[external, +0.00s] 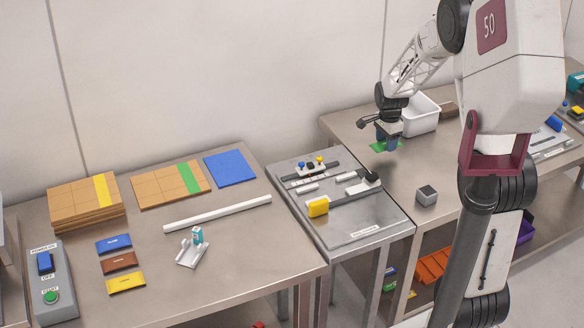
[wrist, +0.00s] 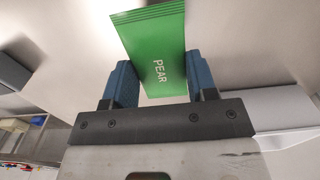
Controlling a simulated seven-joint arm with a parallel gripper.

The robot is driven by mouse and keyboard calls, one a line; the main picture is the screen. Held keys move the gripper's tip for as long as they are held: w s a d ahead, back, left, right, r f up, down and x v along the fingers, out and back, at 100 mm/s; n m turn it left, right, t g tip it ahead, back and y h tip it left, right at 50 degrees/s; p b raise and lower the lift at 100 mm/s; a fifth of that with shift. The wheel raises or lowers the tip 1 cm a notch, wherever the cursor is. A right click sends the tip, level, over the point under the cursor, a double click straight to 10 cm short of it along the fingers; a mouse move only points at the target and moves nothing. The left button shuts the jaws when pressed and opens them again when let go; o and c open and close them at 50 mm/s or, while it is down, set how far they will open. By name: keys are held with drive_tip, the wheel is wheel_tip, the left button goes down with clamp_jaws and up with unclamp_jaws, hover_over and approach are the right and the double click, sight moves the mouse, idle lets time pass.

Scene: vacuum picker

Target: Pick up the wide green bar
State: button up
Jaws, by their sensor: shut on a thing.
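The wide green bar (wrist: 155,40), a flat packet marked "PEAR", sits between the two blue fingers of my gripper (wrist: 163,82) in the wrist view. My gripper is shut on it, and the bar's far end sticks out beyond the fingertips. In the external view, the green bar (external: 377,147) shows beside the fingers of my gripper (external: 387,140), over the back right table (external: 400,172). The fingers partly hide the bar there. I cannot tell how high it is above the table.
A white bin (external: 418,112) stands just behind and right of my gripper. A small grey box (external: 427,195) is nearer the front. A metal fixture with a yellow block (external: 318,207) is to the left. The left table holds blue, brown and yellow bars (external: 126,282).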

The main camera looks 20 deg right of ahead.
drive_tip(key=shift+s+a+r, duration=0.15)
drive_tip(key=shift+s+a, duration=0.2)
drive_tip(key=shift+s, duration=1.05)
drive_tip(key=shift+s+a+r, duration=0.1)
drive_tip(key=shift+s+a, duration=0.3)
drive_tip(key=shift+s, duration=0.95)
drive_tip(key=shift+s+a+r, duration=0.15)
drive_tip(key=shift+s+a, duration=0.2)
drive_tip(key=shift+s, duration=1.05)
